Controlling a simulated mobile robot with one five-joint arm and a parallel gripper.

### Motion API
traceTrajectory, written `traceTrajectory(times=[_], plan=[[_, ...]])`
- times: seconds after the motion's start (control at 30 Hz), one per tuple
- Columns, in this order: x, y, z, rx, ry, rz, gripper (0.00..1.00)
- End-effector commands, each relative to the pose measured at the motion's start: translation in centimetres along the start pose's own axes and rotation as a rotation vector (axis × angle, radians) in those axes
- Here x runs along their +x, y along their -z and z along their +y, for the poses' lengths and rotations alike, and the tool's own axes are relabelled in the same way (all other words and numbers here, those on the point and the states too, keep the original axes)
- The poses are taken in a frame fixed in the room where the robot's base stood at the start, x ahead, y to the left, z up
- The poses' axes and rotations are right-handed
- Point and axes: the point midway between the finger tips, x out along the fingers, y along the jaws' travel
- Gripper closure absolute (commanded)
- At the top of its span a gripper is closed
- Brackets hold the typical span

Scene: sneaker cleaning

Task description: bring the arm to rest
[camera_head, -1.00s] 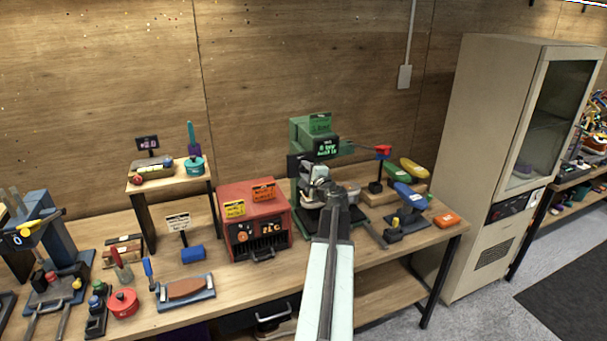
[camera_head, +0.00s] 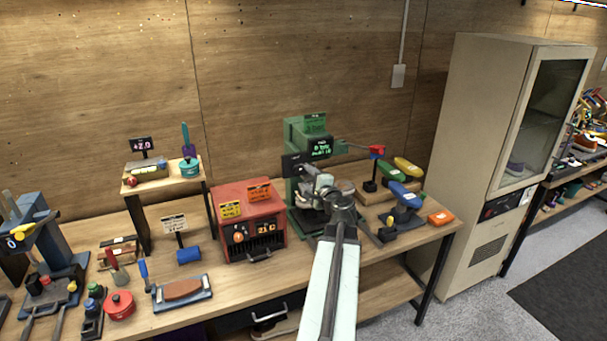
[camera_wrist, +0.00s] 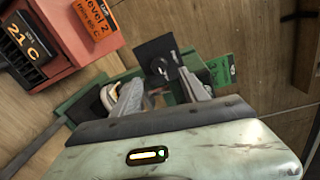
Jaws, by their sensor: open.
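My arm reaches up from the bottom of the head view toward the green press (camera_head: 304,128) on the bench. My gripper (camera_head: 318,183) is in front of the press, below its dark display. In the wrist view my gripper (camera_wrist: 163,88) has its two grey fingers spread apart, with nothing seen held between them. The green press (camera_wrist: 217,70) is behind the fingers there, with a black plate above them. A pale rounded thing (camera_wrist: 108,96) shows beside the left finger; I cannot tell what it is. My gripper and arm hide part of the press's base.
A red heater box (camera_head: 249,222) stands left of the press and also shows in the wrist view (camera_wrist: 60,40). A tall beige cabinet (camera_head: 482,130) stands beyond the bench's right end.

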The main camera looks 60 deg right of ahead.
Motion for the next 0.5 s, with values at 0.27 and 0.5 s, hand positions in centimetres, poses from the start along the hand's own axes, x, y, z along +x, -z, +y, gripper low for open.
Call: traceTrajectory(times=[0.27, 0.5], plan=[[-0.1, 0.0, 0.0, 0.0, 0.0, 0.0, 0.48], [0.4, -1.0, 0.1, -0.001, -0.002, -0.014, 0.48]])
